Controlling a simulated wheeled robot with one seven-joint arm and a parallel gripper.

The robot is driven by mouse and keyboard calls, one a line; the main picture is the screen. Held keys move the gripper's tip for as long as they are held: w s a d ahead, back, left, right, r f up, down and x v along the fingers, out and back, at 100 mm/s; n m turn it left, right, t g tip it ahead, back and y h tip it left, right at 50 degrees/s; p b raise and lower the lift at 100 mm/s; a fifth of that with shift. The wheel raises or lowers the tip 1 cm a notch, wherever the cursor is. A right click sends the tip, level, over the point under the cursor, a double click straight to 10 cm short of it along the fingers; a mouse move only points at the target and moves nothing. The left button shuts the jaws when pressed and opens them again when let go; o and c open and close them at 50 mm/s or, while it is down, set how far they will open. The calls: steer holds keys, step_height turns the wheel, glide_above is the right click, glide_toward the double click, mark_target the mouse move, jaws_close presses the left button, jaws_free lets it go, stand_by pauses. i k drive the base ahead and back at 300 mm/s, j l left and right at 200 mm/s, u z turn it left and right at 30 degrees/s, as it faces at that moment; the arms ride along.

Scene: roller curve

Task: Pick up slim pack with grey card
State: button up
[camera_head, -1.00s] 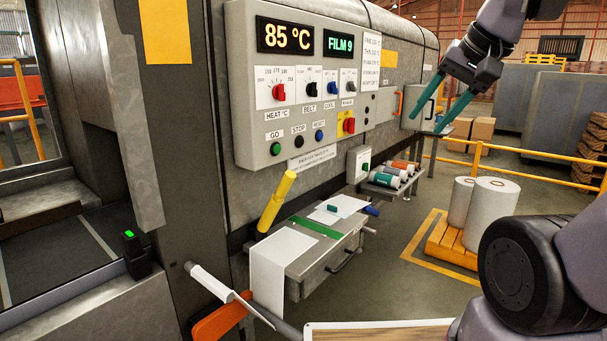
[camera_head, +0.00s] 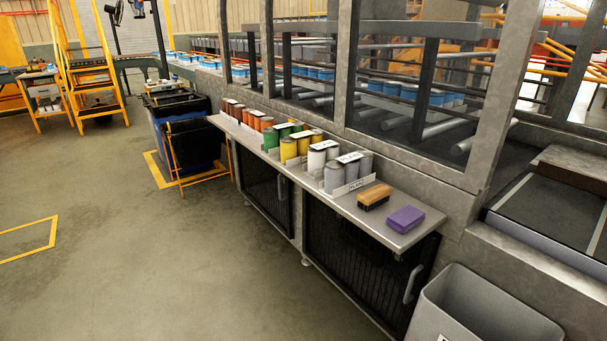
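No pack that I can clearly make out as the slim pack with grey card is in view. Behind the machine's window panels, several blue packs (camera_head: 312,74) stand in a row on a roller line. More blue packs (camera_head: 437,97) show behind the panel to the right, partly hidden by frame posts. They are too small to tell their card colour or shape. My gripper is not in the current view.
A metal shelf (camera_head: 408,234) along the machine holds grey cans (camera_head: 334,178), yellow cans (camera_head: 288,151), a brush (camera_head: 374,197) and a purple block (camera_head: 405,219). A grey bin (camera_head: 485,310) stands at lower right. A dark bin (camera_head: 190,150) stands further left. Floor at left is clear.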

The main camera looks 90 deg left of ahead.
mark_target(343, 175)
steer(key=u, duration=3)
steer(key=i+j, duration=0.25)
steer(key=i, duration=0.25)
steer(key=i+j, duration=0.3)
steer(key=i, duration=0.2)
steer(key=i+j, duration=0.25)
steer(key=i, duration=0.25)
